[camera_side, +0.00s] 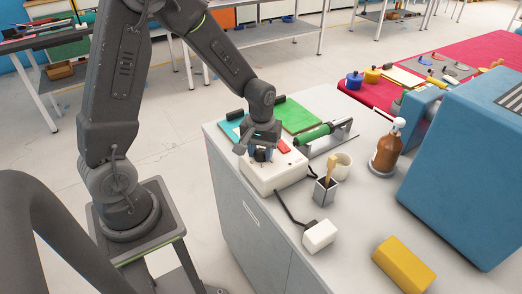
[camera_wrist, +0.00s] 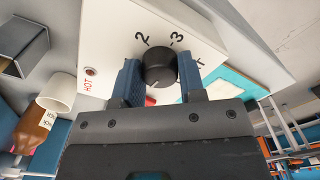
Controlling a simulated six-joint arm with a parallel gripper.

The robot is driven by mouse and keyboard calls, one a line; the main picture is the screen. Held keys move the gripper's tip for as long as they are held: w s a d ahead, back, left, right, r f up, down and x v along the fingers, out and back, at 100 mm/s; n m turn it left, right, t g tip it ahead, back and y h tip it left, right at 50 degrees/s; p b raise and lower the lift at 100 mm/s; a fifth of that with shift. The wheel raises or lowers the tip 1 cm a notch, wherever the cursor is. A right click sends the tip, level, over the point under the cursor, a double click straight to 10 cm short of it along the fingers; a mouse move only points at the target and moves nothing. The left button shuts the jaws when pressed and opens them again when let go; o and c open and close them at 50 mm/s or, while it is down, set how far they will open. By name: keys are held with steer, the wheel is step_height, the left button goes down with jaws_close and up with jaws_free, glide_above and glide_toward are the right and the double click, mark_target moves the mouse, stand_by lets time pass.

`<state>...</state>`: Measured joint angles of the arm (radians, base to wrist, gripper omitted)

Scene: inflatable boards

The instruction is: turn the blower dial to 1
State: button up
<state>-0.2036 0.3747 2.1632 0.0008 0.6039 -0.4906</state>
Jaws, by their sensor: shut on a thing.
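The blower (camera_side: 274,180) is a white box on the grey bench, with a black dial on top. In the wrist view the dial (camera_wrist: 160,58) sits between the two blue fingers of my gripper (camera_wrist: 158,70), which is shut on it. The marks "2" and "3" show on the white panel (camera_wrist: 106,42) beyond the dial, and another mark is partly hidden by the right finger. I cannot tell clearly which number the dial points to. In the side view my gripper (camera_side: 262,152) is over the box and mostly hides the dial.
A white block (camera_side: 319,236) on a cable and a yellow block (camera_side: 404,265) lie in front. Bare bench lies between them.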

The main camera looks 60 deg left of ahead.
mark_target(261, 151)
steer(key=m, duration=1)
steer(key=shift+m, duration=0.3)
stand_by(0.5)
steer(key=o, duration=0.9)
step_height(261, 151, up, 14)
steer(key=shift+f, duration=0.1)
